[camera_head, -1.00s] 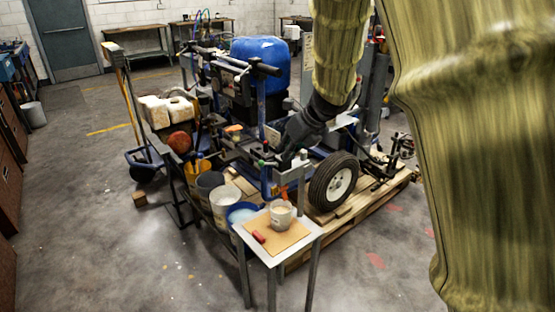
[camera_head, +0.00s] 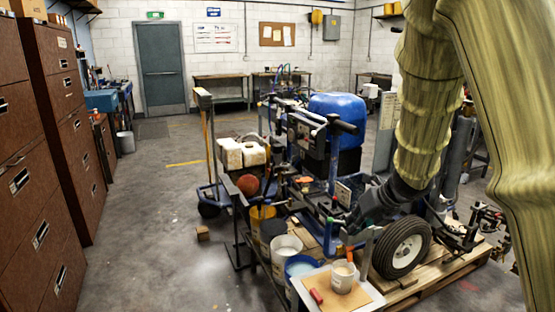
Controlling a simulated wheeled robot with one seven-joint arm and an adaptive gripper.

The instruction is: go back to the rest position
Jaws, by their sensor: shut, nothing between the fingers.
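My arm in a yellow-green sleeve comes down from the top right, and its dark gripper (camera_head: 352,226) points down and left beside the line striper. The gripper is shut and appears empty, though its fingertips are small and hard to make out against the machine. The line striper (camera_head: 322,150), with a blue tank (camera_head: 337,119) and a black-tyred wheel (camera_head: 401,248), stands on a wooden pallet (camera_head: 432,277). A small table (camera_head: 369,296) in front carries a white cup (camera_head: 343,275) and a red cylinder (camera_head: 316,296).
Buckets (camera_head: 286,249) stand left of the pallet. A hand truck (camera_head: 205,150) and a small wooden block (camera_head: 203,233) are further left. Brown drawer cabinets (camera_head: 40,190) line the left side. The concrete floor (camera_head: 150,240) between is mostly clear. A door (camera_head: 161,68) is at the back.

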